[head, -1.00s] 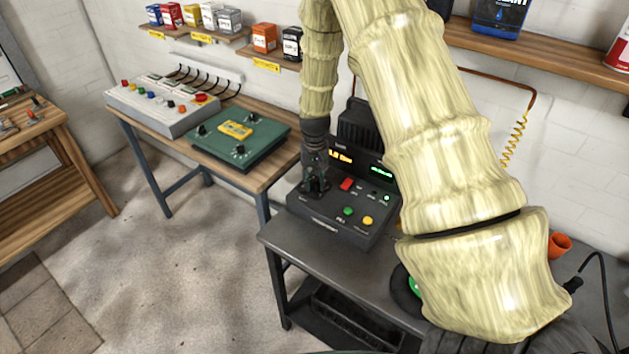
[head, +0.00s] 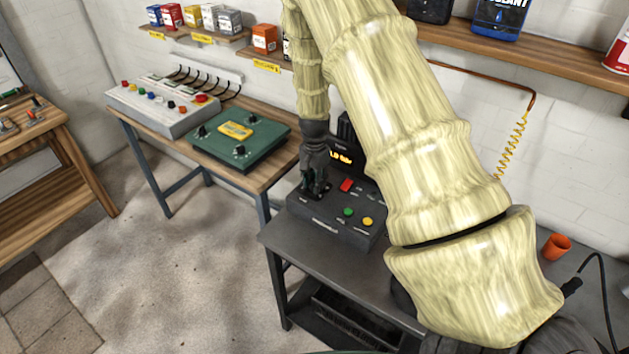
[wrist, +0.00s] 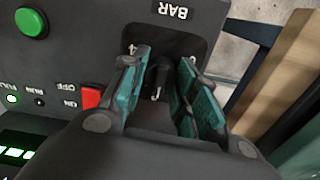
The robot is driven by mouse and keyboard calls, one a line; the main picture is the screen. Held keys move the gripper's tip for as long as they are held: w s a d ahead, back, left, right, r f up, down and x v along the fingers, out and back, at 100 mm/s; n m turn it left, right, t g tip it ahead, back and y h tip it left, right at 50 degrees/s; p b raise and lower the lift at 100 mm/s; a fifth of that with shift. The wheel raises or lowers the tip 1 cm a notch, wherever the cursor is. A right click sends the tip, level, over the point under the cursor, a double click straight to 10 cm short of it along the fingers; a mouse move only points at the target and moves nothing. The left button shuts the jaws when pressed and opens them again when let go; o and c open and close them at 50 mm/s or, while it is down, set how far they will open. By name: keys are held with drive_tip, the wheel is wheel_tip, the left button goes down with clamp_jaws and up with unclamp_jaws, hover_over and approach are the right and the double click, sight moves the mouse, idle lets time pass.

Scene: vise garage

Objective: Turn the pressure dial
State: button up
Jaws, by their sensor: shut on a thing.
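The pressure dial (wrist: 158,78) is a small black knob with a white mark, set in a dark plate labelled BAR in the wrist view. My gripper (wrist: 162,62) has its teal-padded fingers on both sides of the dial and is shut on it. In the head view my gripper (head: 316,188) reaches down onto the left part of the dark control unit (head: 325,226). The dial is hidden behind the fingers there.
The unit has a red switch (head: 346,185), a green button (head: 348,212) and a yellow button (head: 367,221) right of my gripper. A wooden bench with a green box (head: 240,151) is to the left. An orange cup (head: 556,246) is at right.

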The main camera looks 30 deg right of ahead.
drive_tip(key=shift+w, duration=0.1)
idle(0.5)
drive_tip(key=o, duration=1)
drive_tip(key=shift+r, duration=0.1)
wheel_tip(320, 180, up, 12)
drive_tip(key=shift+f, duration=0.1)
